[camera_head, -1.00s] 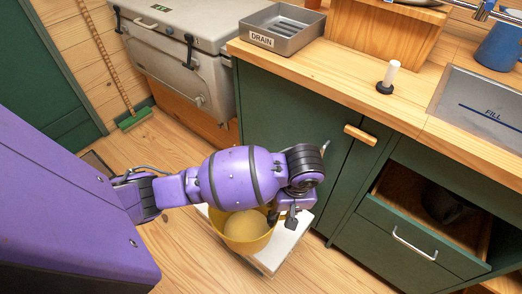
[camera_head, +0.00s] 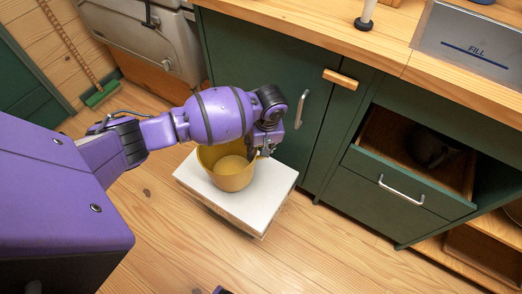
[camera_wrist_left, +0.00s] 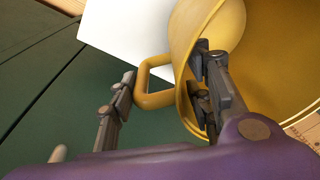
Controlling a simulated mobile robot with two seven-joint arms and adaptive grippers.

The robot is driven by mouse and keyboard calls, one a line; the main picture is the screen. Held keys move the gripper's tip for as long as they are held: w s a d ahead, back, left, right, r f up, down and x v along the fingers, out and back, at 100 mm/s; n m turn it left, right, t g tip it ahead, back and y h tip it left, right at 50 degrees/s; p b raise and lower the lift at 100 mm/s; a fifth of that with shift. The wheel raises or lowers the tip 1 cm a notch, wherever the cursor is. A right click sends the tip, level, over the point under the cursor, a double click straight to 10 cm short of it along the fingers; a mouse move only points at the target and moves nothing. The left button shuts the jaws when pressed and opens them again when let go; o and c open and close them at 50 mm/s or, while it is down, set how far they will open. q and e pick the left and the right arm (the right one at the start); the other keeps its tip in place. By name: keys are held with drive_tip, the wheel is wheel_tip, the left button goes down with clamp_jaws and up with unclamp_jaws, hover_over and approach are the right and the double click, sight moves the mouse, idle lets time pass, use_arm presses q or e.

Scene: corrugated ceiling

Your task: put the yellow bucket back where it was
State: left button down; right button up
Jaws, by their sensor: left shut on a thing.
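The yellow bucket (camera_head: 229,172) is upright at the white-topped low stand (camera_head: 262,205) on the floor; I cannot tell whether its base touches the top. My left gripper (camera_head: 265,150) is at the bucket's right side, shut on it. In the left wrist view my left gripper (camera_wrist_left: 165,64) has one finger inside the bucket (camera_wrist_left: 240,30) and the other outside, with the bucket's loop handle between them. The white stand top (camera_wrist_left: 125,30) shows behind the handle.
Green cabinets (camera_head: 345,130) stand just behind and right of the stand. A drawer (camera_head: 400,185) is open, with a dark pot (camera_head: 428,148) inside. A grey cooler (camera_head: 150,40) is at the back left.

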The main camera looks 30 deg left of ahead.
use_arm(q)
drive_tip(key=shift+f, duration=0.65)
drive_tip(key=shift+r, duration=0.1)
use_arm(e)
drive_tip(key=shift+s+f, duration=0.15)
drive_tip(key=shift+f, duration=0.05)
drive_tip(key=shift+r, duration=0.1)
use_arm(q)
drive_tip(key=c, duration=0.9)
unclamp_jaws()
use_arm(e)
drive_tip(key=shift+w, duration=0.3)
drive_tip(key=shift+w, duration=0.15)
use_arm(q)
wheel_tip(320, 180, up, 12)
drive_tip(key=d+p, duration=0.1)
drive_tip(key=p, duration=0.2)
drive_tip(key=shift+s+d, duration=0.2)
drive_tip(key=shift+d, duration=0.15)
use_arm(e)
drive_tip(key=r, duration=0.3)
drive_tip(key=shift+w+a, duration=0.15)
drive_tip(key=shift+w, duration=0.2)
